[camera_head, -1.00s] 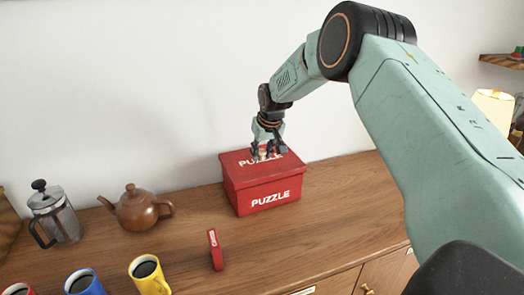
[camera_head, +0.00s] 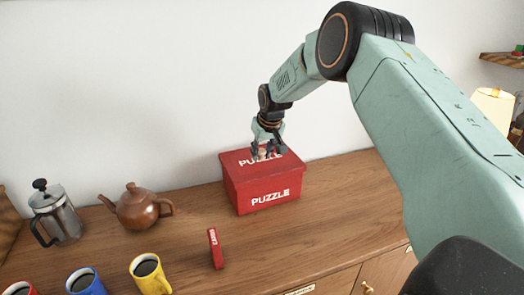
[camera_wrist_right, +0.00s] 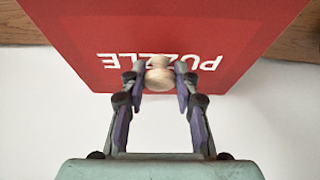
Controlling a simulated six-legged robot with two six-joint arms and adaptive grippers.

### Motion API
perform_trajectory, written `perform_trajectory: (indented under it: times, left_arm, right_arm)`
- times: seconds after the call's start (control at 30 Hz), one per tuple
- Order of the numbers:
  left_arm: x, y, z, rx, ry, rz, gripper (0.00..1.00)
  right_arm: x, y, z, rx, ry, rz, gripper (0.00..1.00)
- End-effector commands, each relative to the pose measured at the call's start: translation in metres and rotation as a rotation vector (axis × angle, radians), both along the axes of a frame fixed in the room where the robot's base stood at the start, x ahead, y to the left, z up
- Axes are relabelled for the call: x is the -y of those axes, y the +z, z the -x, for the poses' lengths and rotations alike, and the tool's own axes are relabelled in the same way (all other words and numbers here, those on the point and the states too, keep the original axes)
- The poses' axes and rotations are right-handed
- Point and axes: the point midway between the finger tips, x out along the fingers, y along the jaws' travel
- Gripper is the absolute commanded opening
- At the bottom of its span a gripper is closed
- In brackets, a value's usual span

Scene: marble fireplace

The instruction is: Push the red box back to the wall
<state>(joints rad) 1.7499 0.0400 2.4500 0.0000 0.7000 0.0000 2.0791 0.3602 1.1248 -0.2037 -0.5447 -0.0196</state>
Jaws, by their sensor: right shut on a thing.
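The red box (camera_head: 262,190) marked PUZZLE stands on the wooden sideboard, close to the white wall. My right gripper (camera_head: 265,151) is above its lid, shut on the round wooden knob. In the right wrist view the fingers (camera_wrist_right: 160,80) pinch the pale wooden knob (camera_wrist_right: 159,66) from both sides, and the red lid (camera_wrist_right: 230,20) lies beneath. The lid looks seated on the box. My left gripper is not in view.
A brown teapot (camera_head: 137,207), a French press (camera_head: 56,212) and several mugs, one yellow (camera_head: 150,274), are to the left. The sideboard top (camera_head: 340,195) is clear to the right.

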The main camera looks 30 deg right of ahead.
Motion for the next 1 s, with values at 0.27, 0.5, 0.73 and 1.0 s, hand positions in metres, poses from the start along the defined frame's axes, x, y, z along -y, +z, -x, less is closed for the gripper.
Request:
perform_trajectory:
  times: [0.27,0.5,0.73,1.0]
  left_arm:
    - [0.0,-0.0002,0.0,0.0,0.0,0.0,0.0]
    - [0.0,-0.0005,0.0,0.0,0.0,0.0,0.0]
    - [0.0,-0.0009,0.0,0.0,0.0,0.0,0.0]
    - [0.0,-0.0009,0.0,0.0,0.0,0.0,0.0]
  right_arm:
    - [-0.0001,-0.0005,-0.0002,0.0,0.0,0.0,0.0]
    - [0.0,-0.0044,-0.0003,0.0,0.0,0.0,0.0]
    - [0.0001,-0.0082,-0.0006,0.0,0.001,0.0,0.0]
    - [0.0001,-0.0083,-0.0007,0.001,0.001,0.001,0.0]
